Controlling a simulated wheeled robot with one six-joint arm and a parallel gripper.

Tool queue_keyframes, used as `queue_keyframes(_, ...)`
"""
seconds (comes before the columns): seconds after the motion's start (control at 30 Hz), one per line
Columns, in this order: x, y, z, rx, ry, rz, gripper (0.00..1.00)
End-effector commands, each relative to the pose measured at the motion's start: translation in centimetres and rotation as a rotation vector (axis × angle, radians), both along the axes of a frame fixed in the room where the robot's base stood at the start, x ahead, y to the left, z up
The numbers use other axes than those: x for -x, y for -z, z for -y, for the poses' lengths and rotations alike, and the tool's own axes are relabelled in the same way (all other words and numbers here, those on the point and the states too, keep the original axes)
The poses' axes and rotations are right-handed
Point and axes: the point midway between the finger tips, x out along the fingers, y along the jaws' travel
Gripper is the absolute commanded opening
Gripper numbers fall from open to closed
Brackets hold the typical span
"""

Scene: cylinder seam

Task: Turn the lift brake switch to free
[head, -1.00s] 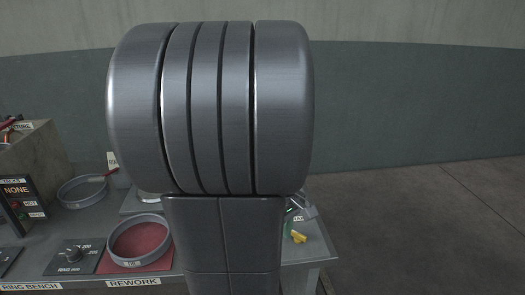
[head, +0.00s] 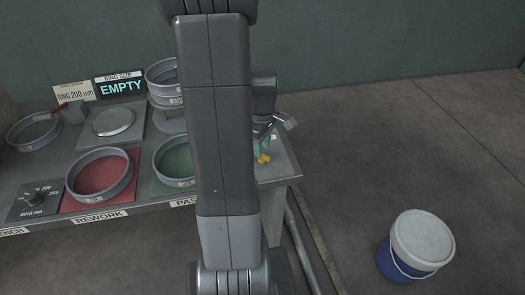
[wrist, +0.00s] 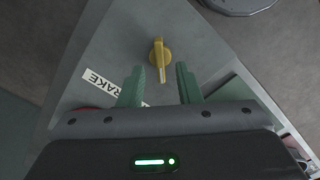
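The yellow lift brake switch (wrist: 159,52) is a small knob with a narrow handle on the grey bench top, pointing toward my gripper in the wrist view. A white label (wrist: 98,82) beside it reads "RAKE", its start hidden. My gripper (wrist: 160,84) is open, its two green fingers apart on either side of the handle's near end in the picture. No contact shows, and I cannot tell how far above the bench the fingertips are. In the head view the yellow switch (head: 263,158) is near the bench's right end, just below my gripper (head: 265,142).
On the bench (head: 280,172), left of the switch, are a ring on a green pad (head: 160,186), a ring on a red pad (head: 75,205) and a ring size dial (head: 38,199). A lidded blue bucket (head: 395,262) stands on the floor at right.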

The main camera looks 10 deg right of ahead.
Motion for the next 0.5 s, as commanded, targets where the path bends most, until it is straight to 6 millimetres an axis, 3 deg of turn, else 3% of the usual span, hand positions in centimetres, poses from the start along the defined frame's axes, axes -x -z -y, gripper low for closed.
queue_keyframes(0.2,0.0,2.3,0.0,0.0,0.0,-0.001,0.31)
queue_keyframes(0.5,0.0,2.7,0.0,0.0,0.0,0.0,0.31)
